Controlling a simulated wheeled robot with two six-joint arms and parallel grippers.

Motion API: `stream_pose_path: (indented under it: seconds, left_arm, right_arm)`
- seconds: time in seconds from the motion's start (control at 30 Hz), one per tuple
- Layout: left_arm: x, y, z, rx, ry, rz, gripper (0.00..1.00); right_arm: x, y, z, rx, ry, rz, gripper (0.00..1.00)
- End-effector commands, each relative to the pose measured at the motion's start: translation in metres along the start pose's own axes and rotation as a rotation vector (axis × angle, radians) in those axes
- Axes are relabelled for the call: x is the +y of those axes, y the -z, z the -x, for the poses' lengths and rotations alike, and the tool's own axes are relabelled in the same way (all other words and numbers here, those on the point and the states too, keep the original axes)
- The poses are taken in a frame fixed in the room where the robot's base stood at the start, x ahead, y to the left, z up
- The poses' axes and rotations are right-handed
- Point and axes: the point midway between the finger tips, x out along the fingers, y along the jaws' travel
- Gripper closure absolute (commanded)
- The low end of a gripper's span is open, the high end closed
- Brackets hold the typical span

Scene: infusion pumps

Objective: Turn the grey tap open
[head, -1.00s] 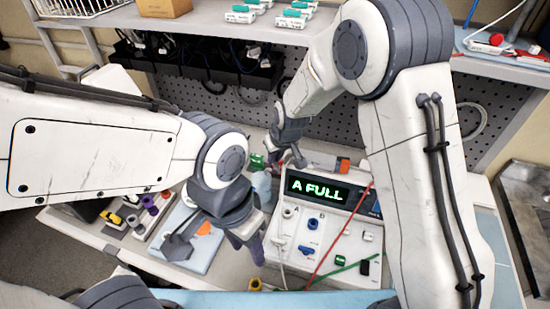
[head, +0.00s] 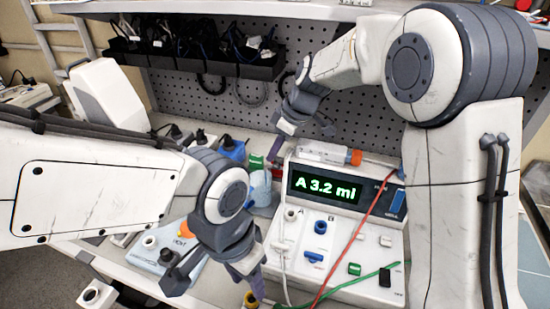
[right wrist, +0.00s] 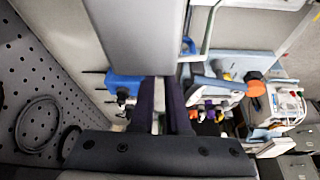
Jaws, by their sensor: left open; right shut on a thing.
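The white pump (head: 365,240) has a lit display (head: 325,188) reading "A 3.2 ml". Its panel carries a port marked A (head: 291,214), a blue port marked B (head: 320,227) and a blue tap (head: 313,257). A pale grey-white piece (head: 281,246) below port A may be the grey tap; its handle is not clear. My right gripper (head: 275,152) is beyond the pump's far left corner, shut on a pale thing (right wrist: 159,120) that I cannot identify.
A clear syringe (head: 325,152) with an orange end lies along the pump's top. Red tubing (head: 347,245) and green tubing (head: 350,281) cross the panel. A perforated board (head: 200,95) closes the back.

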Motion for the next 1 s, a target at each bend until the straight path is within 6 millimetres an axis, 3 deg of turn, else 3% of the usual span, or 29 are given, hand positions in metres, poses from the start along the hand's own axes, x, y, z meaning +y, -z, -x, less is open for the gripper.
stream_pose_path:
  seconds: [0.3, 0.8, 0.83, 1.0]
  left_arm:
    - [-0.0006, -0.0004, -0.0085, 0.0, 0.0, 0.0, 0.52]
    - [-0.0007, -0.0005, -0.009, 0.0, 0.0, 0.0, 0.52]
    - [-0.0007, -0.0005, -0.009, 0.0, 0.0, 0.0, 0.52]
    - [-0.0007, -0.0005, -0.009, 0.0, 0.0, 0.0, 0.52]
  right_arm:
    - [0.0004, -0.0005, 0.0001, -0.001, 0.037, 0.094, 1.0]
    - [-0.0001, -0.0005, 0.0006, -0.002, 0.043, 0.11, 1.0]
    - [-0.0001, -0.0006, 0.0006, -0.002, 0.043, 0.109, 0.75]
    - [-0.0003, -0.0004, 0.0004, -0.002, 0.044, 0.108, 0.74]
